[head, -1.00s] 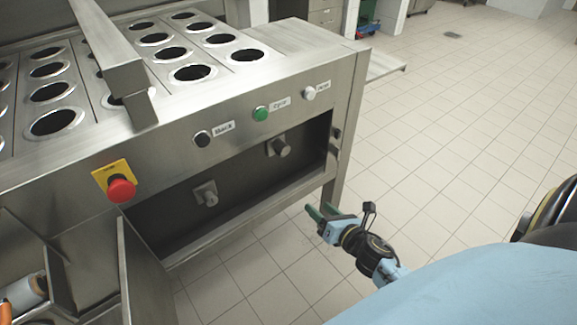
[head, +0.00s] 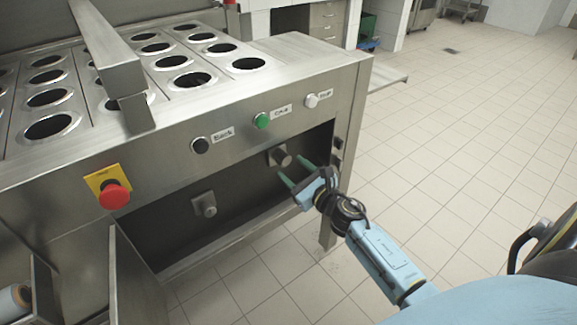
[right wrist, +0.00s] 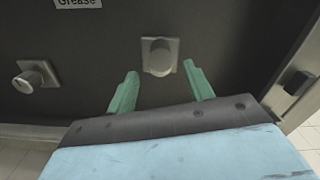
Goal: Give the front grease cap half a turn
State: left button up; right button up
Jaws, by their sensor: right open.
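Two round metal grease caps on square plates sit on the dark recessed panel under the counter. The right-hand cap (head: 280,156) is in the middle of the right wrist view (right wrist: 158,57). The left-hand cap (head: 206,205) shows at the left of that view (right wrist: 30,78). No mark tells which one is the front cap. My right gripper (head: 294,170) is open and empty, just in front of the right-hand cap. Its green fingers stand to either side below that cap in the wrist view, with no contact visible. My left gripper is not in view.
Above the recess are a red emergency knob (head: 114,195), a black button (head: 200,145), a green button (head: 261,120) and a white button (head: 312,100). A dark latch (right wrist: 298,82) is at the recess's right edge. A metal door (head: 135,280) stands at the left. Floor to the right is clear.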

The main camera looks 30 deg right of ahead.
aim_at(283, 160)
jog(key=shift+w, duration=1.35)
jog(key=shift+c, duration=0.2)
jog(key=c, duration=0.9)
